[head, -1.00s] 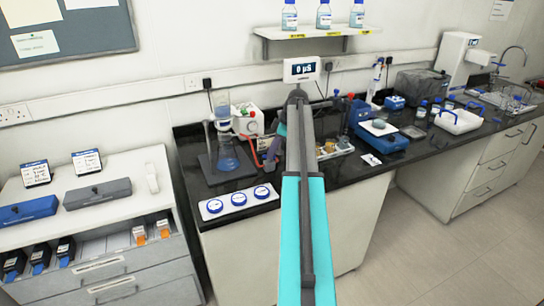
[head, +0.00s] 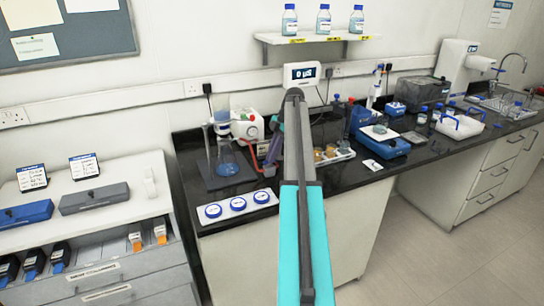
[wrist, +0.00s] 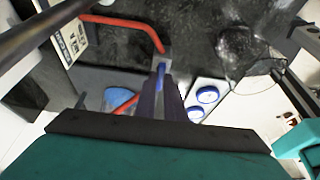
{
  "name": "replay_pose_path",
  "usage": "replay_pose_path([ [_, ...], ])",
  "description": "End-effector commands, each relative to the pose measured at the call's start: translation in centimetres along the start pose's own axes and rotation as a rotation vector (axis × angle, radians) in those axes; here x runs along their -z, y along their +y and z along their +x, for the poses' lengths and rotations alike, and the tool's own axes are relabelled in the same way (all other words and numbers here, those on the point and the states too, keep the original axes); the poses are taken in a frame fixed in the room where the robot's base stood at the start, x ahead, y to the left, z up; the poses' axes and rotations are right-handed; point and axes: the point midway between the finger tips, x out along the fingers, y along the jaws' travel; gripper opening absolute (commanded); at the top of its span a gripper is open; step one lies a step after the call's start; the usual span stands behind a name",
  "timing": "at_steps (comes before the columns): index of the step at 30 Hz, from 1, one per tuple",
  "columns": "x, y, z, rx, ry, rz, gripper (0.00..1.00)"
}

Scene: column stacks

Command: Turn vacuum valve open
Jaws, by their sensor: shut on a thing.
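The vacuum valve shows in the wrist view as a grey block with a blue handle (wrist: 161,76). Red tubing (wrist: 130,22) runs to it from the upper left, and another red length shows at the lower left. My gripper (wrist: 162,88) has its two dark purple fingers closed around the blue handle. In the head view my gripper (head: 274,150) is low over the black bench, right of the glass flask (head: 227,160). There my arm and fingers hide most of the valve, so its handle angle is hard to read.
A white pump (head: 246,125) stands behind the valve. A white panel with blue round dials (head: 238,205) lies at the bench's front edge. A tray of small dishes (head: 330,155) and a blue balance (head: 384,143) stand to the right.

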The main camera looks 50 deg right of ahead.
Motion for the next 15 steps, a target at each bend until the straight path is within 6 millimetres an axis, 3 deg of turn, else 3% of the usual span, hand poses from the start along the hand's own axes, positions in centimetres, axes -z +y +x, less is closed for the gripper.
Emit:
replay_pose_path([
  [7, -0.09, -0.07, -0.04, 0.001, -0.001, -0.001, 0.00],
  [8, -0.09, -0.07, -0.04, 0.001, -0.001, -0.001, 0.14],
  [10, -0.09, -0.06, -0.04, 0.001, -0.001, 0.000, 0.26],
  [15, -0.06, -0.04, -0.02, 0.000, -0.001, 0.000, 0.28],
])
